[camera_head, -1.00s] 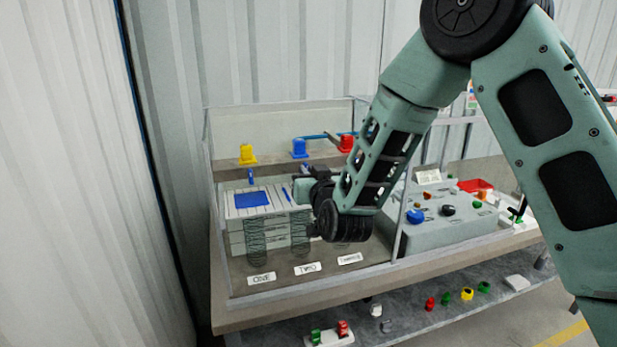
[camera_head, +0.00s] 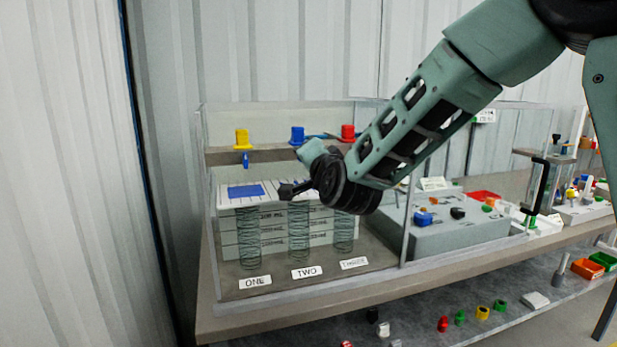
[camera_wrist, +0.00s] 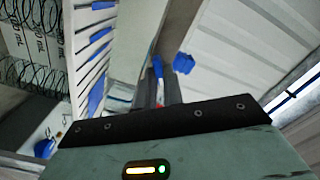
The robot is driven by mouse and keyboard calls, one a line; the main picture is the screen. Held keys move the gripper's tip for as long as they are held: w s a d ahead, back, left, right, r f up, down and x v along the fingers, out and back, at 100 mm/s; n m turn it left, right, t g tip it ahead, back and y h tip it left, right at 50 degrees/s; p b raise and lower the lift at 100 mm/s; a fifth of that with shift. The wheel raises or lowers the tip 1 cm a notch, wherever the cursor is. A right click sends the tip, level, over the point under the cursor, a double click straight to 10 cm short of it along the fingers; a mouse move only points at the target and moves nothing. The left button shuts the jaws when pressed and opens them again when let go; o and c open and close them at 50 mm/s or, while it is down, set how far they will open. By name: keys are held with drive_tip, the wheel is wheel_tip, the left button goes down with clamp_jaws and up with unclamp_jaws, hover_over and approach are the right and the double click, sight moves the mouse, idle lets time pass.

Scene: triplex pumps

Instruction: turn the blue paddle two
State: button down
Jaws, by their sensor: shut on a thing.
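A blue cap (camera_head: 297,135) stands on the shelf between a yellow cap (camera_head: 242,139) and a red cap (camera_head: 348,132). The card TWO (camera_head: 306,272) lies below it, in front of the middle wire coil (camera_head: 299,235). My gripper (camera_head: 288,190) is inside the clear case, in front of the white panel and below the blue cap. In the wrist view my gripper (camera_wrist: 166,90) is shut on a small blue piece (camera_wrist: 158,68), seemingly the blue paddle. Another blue part (camera_wrist: 184,63) shows just right of the fingers. My wrist hides much of the paddle's surroundings in the head view.
A small blue paddle (camera_head: 245,160) hangs under the yellow cap. The case's clear walls and frame post (camera_head: 409,215) stand close around my arm. A grey control box (camera_head: 450,230) with knobs is at the right. Loose coloured parts lie on the lower shelf.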

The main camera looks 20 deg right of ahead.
drive_tip(key=m+b, duration=0.7)
drive_tip(key=b, duration=0.1)
drive_tip(key=shift+f+b, duration=0.15)
drive_tip(key=shift+b, duration=0.25)
drive_tip(key=c, duration=1.5)
unclamp_jaws()
